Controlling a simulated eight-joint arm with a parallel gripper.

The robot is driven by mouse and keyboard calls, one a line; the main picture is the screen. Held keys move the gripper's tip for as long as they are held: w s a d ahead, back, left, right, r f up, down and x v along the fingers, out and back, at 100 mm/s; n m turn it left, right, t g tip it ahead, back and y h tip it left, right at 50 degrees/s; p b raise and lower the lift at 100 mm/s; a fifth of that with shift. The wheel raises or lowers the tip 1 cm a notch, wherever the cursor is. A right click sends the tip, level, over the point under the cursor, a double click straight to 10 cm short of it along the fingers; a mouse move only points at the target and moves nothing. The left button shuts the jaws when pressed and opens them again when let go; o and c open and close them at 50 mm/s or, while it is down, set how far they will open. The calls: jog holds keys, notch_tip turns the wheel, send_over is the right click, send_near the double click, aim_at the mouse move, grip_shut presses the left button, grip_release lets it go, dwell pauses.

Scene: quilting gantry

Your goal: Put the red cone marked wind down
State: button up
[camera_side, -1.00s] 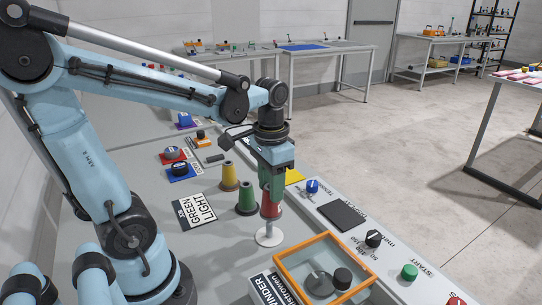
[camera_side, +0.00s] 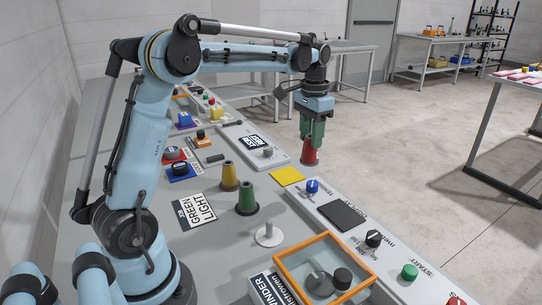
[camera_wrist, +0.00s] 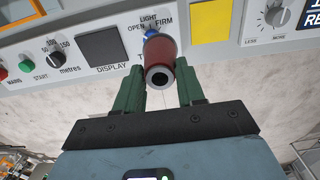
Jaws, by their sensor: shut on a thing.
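The red cone (camera_side: 311,151) is held up in the air by my gripper (camera_side: 312,138), whose green fingers close on its two sides. In the wrist view the red cone (camera_wrist: 162,52) sits between the fingers of my gripper (camera_wrist: 160,76), its open end facing the camera. No wind mark can be read on it. In the side view the cone is above and behind the yellow square (camera_side: 287,176), apart from any surface. The white peg stand (camera_side: 268,236) in front of the green cone (camera_side: 246,198) is empty.
A yellow cone (camera_side: 229,177) stands beside the green cone. A control panel with a blue knob (camera_side: 312,186), a dark display (camera_side: 343,215) and a green start button (camera_side: 409,271) runs along the right edge. An orange-framed box (camera_side: 284,262) stands in front. The grey floor lies beyond.

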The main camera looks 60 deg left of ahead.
jog(key=shift+w+a+f, duration=0.2)
jog(key=shift+a+f, duration=5.05)
jog(key=shift+a, duration=0.15)
jog(key=shift+f, duration=0.15)
jog(key=o, duration=1.2)
jog(key=shift+c, duration=0.2)
